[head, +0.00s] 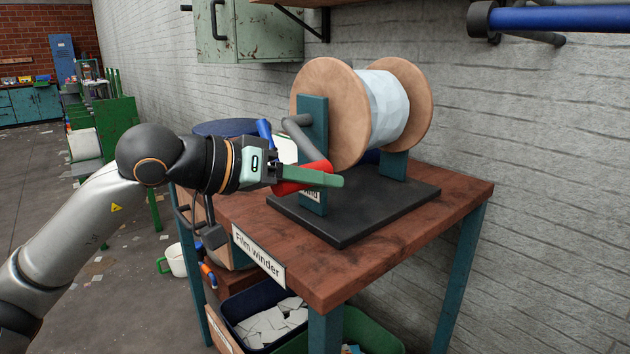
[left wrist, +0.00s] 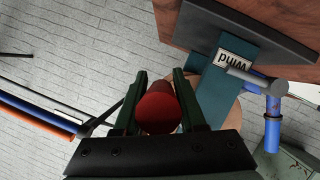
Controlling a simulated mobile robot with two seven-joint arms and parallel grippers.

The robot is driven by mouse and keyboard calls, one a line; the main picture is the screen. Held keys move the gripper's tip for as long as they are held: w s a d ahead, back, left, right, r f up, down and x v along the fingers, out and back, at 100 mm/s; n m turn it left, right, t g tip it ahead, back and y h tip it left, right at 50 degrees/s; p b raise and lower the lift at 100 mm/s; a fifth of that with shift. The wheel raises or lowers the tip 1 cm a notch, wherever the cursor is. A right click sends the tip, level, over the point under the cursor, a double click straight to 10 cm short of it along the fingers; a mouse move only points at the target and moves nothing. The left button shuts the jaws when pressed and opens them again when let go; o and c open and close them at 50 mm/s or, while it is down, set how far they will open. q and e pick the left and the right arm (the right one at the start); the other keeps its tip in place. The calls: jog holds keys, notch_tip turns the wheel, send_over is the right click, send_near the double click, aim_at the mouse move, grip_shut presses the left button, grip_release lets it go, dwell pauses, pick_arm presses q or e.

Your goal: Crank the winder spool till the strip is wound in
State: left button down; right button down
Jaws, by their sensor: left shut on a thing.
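The winder spool has two tan round flanges (head: 325,85) with a pale strip (head: 387,105) wrapped around its core. Teal posts hold it above a black base (head: 355,210). A grey crank arm (head: 305,140) runs down in front of the near post to a red handle (head: 318,170). My left gripper (head: 308,180) is shut on the red handle. In the left wrist view the red handle (left wrist: 160,108) sits between both fingers. The post's label (left wrist: 232,58) shows there too, partly covered. No loose strip end is visible. My right gripper is not in view.
The winder stands on a wooden-topped table (head: 440,195) labelled "Film winder", beside a block wall. A blue rod piece (head: 265,132) is near the crank. A dark bin (head: 235,305) with pale scraps sits below. A green cabinet (head: 250,35) hangs above.

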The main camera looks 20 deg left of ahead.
pick_arm(q)
jog(key=c, duration=0.5)
grip_release()
jog(key=v, duration=1.2)
jog(key=shift+s+a, duration=0.15)
jog(key=shift+s, duration=0.05)
